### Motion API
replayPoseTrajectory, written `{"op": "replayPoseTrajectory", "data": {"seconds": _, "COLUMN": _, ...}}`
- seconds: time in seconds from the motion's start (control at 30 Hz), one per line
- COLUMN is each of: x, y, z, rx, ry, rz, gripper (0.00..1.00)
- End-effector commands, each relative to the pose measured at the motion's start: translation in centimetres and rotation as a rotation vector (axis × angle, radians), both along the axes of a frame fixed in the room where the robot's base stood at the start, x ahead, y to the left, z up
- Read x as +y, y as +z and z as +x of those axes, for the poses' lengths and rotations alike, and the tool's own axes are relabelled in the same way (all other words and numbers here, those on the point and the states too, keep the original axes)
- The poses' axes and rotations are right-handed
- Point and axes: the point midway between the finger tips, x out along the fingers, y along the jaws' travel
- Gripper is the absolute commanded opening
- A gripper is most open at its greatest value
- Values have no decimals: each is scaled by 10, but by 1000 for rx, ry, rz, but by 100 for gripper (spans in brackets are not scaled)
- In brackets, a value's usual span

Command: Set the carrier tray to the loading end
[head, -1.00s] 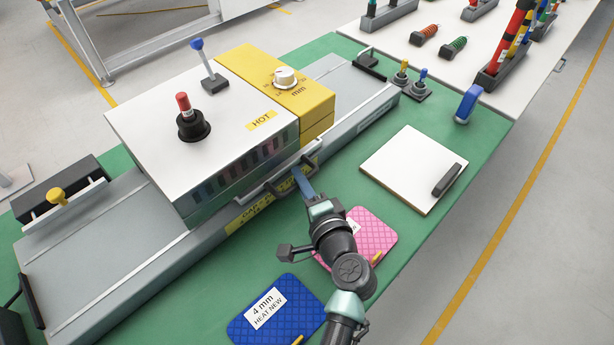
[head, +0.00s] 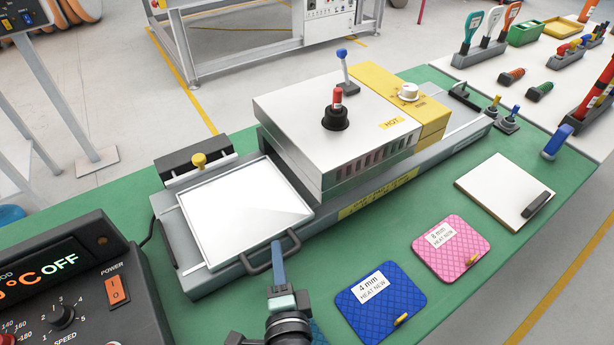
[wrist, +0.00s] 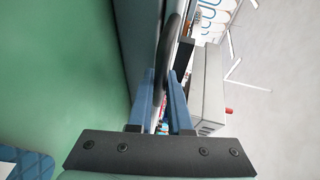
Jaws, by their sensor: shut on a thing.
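The carrier tray (head: 235,215) is a flat, pale, shiny tray with a raised rim. It lies on the left end of the grey machine bed (head: 183,262), clear of the white heater box marked HOT (head: 355,135). Its dark handle (head: 258,267) sticks out at the front edge. My gripper (head: 278,250) is shut on that handle. In the wrist view the two blue fingers of my gripper (wrist: 160,100) stand on either side of the dark handle bar (wrist: 172,48).
A black block with a yellow knob (head: 198,160) stands behind the tray. A control box (head: 70,290) stands at the near left. Blue (head: 380,297) and pink (head: 452,247) quilted pads and a white board (head: 500,188) lie on the green table (head: 330,245).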

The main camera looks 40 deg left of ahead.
Motion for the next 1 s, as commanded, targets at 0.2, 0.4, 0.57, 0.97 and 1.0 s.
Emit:
{"op": "replayPoseTrajectory", "data": {"seconds": 0.2, "x": 10, "y": -1, "z": -30, "rx": 3, "ry": -1, "rz": -1, "gripper": 0}}
{"op": "replayPoseTrajectory", "data": {"seconds": 0.4, "x": 14, "y": -1, "z": -39, "rx": 1, "ry": 0, "rz": -2, "gripper": 0}}
{"op": "replayPoseTrajectory", "data": {"seconds": 0.57, "x": 15, "y": -1, "z": -41, "rx": 2, "ry": 2, "rz": -1, "gripper": 0}}
{"op": "replayPoseTrajectory", "data": {"seconds": 0.97, "x": 15, "y": -1, "z": -41, "rx": 3, "ry": 4, "rz": -1, "gripper": 47}}
{"op": "replayPoseTrajectory", "data": {"seconds": 1.0, "x": 15, "y": -1, "z": -40, "rx": 1, "ry": 3, "rz": -1, "gripper": 47}}
